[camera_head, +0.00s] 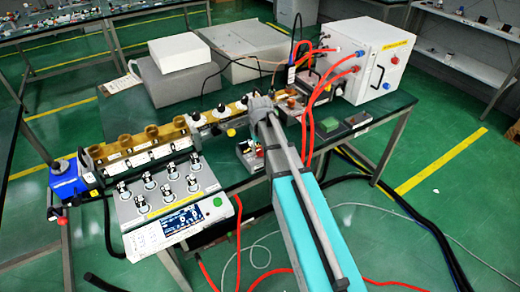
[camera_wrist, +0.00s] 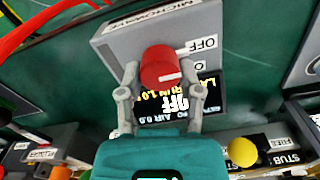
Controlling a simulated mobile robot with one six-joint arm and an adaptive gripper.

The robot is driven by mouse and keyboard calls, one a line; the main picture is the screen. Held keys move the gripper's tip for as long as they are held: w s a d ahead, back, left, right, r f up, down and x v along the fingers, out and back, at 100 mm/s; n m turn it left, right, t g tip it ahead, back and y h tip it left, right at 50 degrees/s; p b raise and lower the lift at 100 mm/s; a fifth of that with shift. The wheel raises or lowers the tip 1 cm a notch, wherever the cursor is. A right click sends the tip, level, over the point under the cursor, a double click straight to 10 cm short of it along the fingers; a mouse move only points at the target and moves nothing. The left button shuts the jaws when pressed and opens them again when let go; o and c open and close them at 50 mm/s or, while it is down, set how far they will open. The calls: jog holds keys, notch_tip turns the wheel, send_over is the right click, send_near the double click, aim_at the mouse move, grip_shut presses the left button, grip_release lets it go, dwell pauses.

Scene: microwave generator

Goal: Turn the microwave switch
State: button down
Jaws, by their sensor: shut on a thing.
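In the wrist view, a red round switch knob (camera_wrist: 161,64) with a white mark stands on a grey box (camera_wrist: 122,47) labelled MICROWAVE. "OFF" is printed beside the knob, and a dark display (camera_wrist: 212,101) with yellow and white text lies below it. My gripper (camera_wrist: 160,76) has one grey finger on each side of the knob and is shut on it. The knob's white line points towards the right. In the head view my gripper (camera_head: 262,106) is over the bench, and the arm hides the knob.
A yellow round knob (camera_wrist: 242,152) and labelled boxes sit close below in the wrist view. In the head view, a panel of several knobs (camera_head: 165,205) stands left of my arm. Red cables (camera_head: 310,115) and a white cabinet (camera_head: 372,60) are to the right.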

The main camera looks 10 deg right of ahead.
jog(key=shift+s, duration=0.1)
jog(key=shift+c, duration=1.3)
grip_release()
jog(key=shift+m, duration=0.4)
